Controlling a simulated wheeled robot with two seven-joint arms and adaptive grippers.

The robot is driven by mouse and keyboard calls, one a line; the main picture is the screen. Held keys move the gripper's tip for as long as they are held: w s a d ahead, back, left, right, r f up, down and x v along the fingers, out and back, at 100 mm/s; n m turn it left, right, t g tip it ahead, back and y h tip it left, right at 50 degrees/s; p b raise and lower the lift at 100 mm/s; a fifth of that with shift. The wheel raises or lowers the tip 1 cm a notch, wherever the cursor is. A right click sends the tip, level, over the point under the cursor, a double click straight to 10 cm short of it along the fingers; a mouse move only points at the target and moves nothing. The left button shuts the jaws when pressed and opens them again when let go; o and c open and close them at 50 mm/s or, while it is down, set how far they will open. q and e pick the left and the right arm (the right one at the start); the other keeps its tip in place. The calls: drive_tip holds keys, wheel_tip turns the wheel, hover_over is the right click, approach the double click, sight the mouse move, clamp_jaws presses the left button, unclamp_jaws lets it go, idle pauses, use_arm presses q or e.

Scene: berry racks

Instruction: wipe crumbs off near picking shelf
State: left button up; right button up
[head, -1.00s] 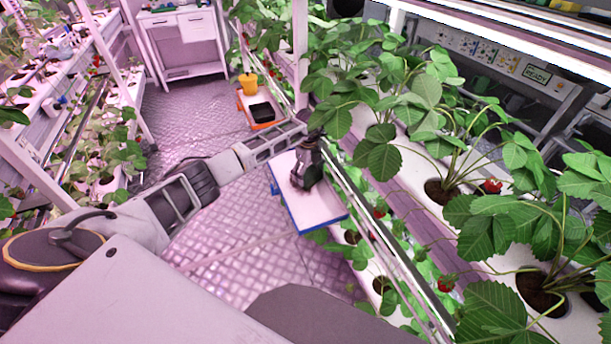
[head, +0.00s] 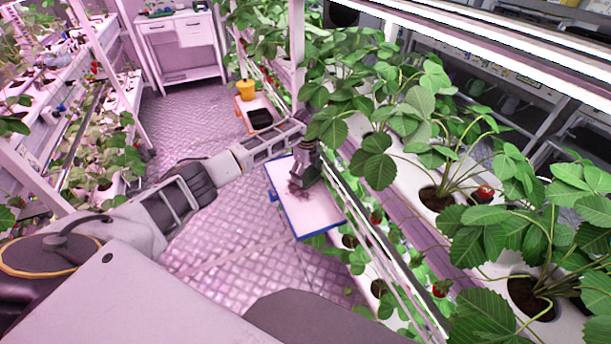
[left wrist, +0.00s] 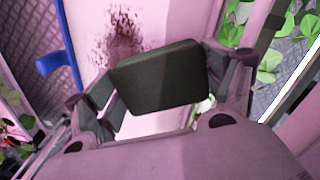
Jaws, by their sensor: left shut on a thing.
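The picking shelf (head: 318,212) is a white board with a blue edge beside the right-hand plant rack. A dark patch of crumbs (head: 297,187) lies on it; in the left wrist view the crumbs (left wrist: 122,38) are a brownish smear just beyond the held block. My left gripper (head: 306,172) is over the shelf's far right part, beside the crumbs. In the left wrist view it is shut on a dark rectangular block (left wrist: 160,78), likely a sponge. I cannot tell whether the block touches the shelf. My right gripper is not in view.
Strawberry plants (head: 375,160) in white troughs crowd the right side, close to my left wrist. An orange-edged shelf (head: 248,103) with a yellow pot (head: 246,88) and a black tray (head: 260,119) lies farther back. The aisle floor (head: 195,125) is clear.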

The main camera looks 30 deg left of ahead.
use_arm(q)
drive_tip(key=shift+w+d+r+p, duration=0.15)
drive_tip(key=shift+r+p, duration=0.2)
drive_tip(key=shift+r, duration=0.25)
drive_tip(key=shift+w+d+r+p, duration=0.1)
drive_tip(key=shift+d+r+p, duration=0.2)
drive_tip(key=shift+r, duration=0.35)
drive_tip(key=shift+w+d+r+p, duration=0.1)
drive_tip(key=shift+r+p, duration=0.3)
drive_tip(key=shift+r, duration=0.2)
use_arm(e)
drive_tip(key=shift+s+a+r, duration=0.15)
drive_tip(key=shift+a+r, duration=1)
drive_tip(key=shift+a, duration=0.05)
use_arm(q)
drive_tip(key=shift+a+f, duration=0.1)
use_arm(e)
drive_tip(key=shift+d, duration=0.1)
